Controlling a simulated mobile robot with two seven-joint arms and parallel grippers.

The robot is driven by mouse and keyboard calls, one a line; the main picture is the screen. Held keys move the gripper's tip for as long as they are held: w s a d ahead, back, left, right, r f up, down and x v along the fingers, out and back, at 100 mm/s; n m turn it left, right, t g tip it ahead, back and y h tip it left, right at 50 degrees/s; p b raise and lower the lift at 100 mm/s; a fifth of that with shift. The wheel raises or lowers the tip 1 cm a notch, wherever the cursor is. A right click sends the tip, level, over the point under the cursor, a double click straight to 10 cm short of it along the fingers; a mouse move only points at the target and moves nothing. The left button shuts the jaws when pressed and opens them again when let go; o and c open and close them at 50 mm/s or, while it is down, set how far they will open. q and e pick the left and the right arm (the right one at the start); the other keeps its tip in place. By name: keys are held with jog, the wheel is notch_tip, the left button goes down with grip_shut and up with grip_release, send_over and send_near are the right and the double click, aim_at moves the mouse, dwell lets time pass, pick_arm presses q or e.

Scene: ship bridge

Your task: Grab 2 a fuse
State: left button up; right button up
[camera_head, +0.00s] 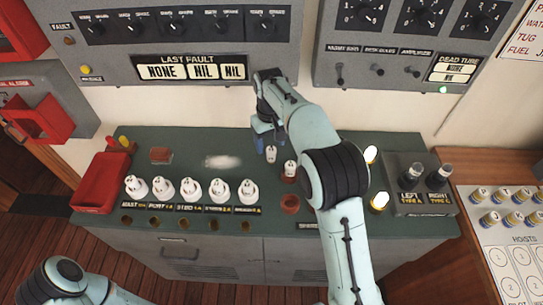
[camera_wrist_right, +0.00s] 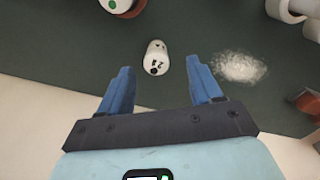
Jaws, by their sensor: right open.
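A small white fuse (camera_head: 271,154) stands or lies on the dark green bench top; its dark mark in the right wrist view (camera_wrist_right: 156,57) looks like a 2. My right gripper (camera_wrist_right: 160,69) is open, with its blue fingers on either side of the near end of this fuse and apart from it. In the head view the right gripper (camera_head: 264,142) is over the back of the bench, partly hidden by its own arm. Another white fuse (camera_head: 290,168) is in a brown holder just right of it. My left arm shows at lower left, its gripper out of frame.
Several white fuses (camera_head: 190,190) stand in a labelled row at the front. A white powdery patch (camera_head: 222,161) lies left of the gripper. A red tray (camera_head: 100,185) is at left, an empty brown socket (camera_head: 290,204) in front, and a black box (camera_head: 419,185) at right.

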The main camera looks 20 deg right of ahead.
aim_at(271, 148)
jog(key=shift+w+f, duration=0.15)
jog(key=shift+f, duration=0.5)
jog(key=f, duration=0.4)
jog(key=shift+d+f+b, duration=0.25)
jog(key=shift+f+b, duration=0.05)
jog(key=shift+f, duration=0.1)
jog(key=shift+w, duration=0.1)
jog(key=c, duration=1.1)
